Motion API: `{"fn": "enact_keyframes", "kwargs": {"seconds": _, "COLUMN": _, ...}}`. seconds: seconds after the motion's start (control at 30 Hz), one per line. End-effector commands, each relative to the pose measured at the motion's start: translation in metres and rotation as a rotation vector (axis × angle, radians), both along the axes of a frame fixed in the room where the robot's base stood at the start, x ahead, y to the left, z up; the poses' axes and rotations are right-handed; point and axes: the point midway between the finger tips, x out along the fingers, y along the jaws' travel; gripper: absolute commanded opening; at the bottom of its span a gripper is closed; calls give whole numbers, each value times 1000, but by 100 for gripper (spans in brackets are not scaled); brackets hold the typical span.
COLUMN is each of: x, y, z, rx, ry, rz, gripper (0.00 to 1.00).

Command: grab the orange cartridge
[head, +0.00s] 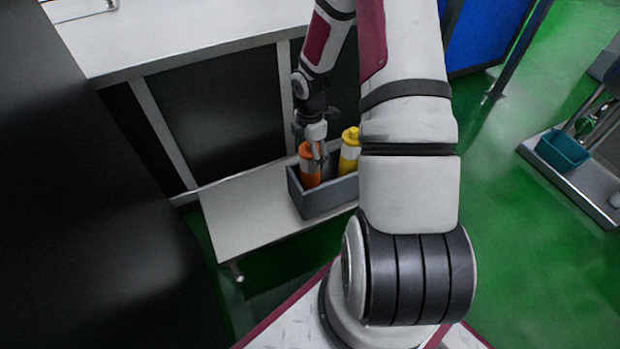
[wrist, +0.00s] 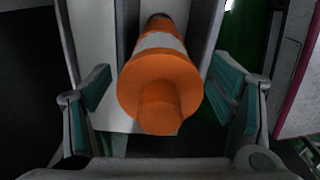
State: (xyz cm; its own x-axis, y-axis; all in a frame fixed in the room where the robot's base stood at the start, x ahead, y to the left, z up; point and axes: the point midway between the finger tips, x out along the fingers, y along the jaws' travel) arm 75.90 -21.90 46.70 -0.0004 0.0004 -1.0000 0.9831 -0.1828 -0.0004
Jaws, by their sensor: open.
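The orange cartridge (head: 309,167) stands upright at the left end of a grey bin in the head view. It has an orange cap and a pale band, which shows in the wrist view (wrist: 160,88). My gripper (head: 319,152) is at the cartridge's top in the head view. In the wrist view my gripper (wrist: 170,100) is open, with one teal-padded finger on each side of the cartridge. A gap shows between each pad and the cartridge, so neither finger appears to touch it. My arm hides part of the bin's right side.
The grey bin (head: 322,201) sits on a low white shelf (head: 240,215). A yellow cartridge (head: 349,155) stands in the bin to the right of the orange one. A white counter (head: 180,35) rises behind the shelf. A teal container (head: 562,150) is at the far right.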

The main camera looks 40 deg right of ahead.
Motion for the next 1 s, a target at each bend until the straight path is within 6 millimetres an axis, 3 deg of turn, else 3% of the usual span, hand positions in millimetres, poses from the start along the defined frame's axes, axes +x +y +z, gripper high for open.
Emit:
{"fn": "enact_keyframes", "kwargs": {"seconds": 0.1, "x": 0, "y": 0, "z": 1, "rx": 0, "ry": -1, "rz": 0, "gripper": 77}}
{"fn": "enact_keyframes", "kwargs": {"seconds": 0.13, "x": 0, "y": 0, "z": 1, "rx": 0, "ry": -1, "rz": 0, "gripper": 72}}
{"fn": "enact_keyframes", "kwargs": {"seconds": 0.4, "x": 0, "y": 0, "z": 1, "rx": 0, "ry": 0, "rz": 0, "gripper": 12}}
{"fn": "enact_keyframes", "kwargs": {"seconds": 0.77, "x": 0, "y": 0, "z": 6, "rx": -1, "ry": 0, "rz": 0, "gripper": 12}}
{"fn": "enact_keyframes", "kwargs": {"seconds": 1.0, "x": 1, "y": 0, "z": 34, "rx": -2, "ry": -3, "rz": 0, "gripper": 12}}
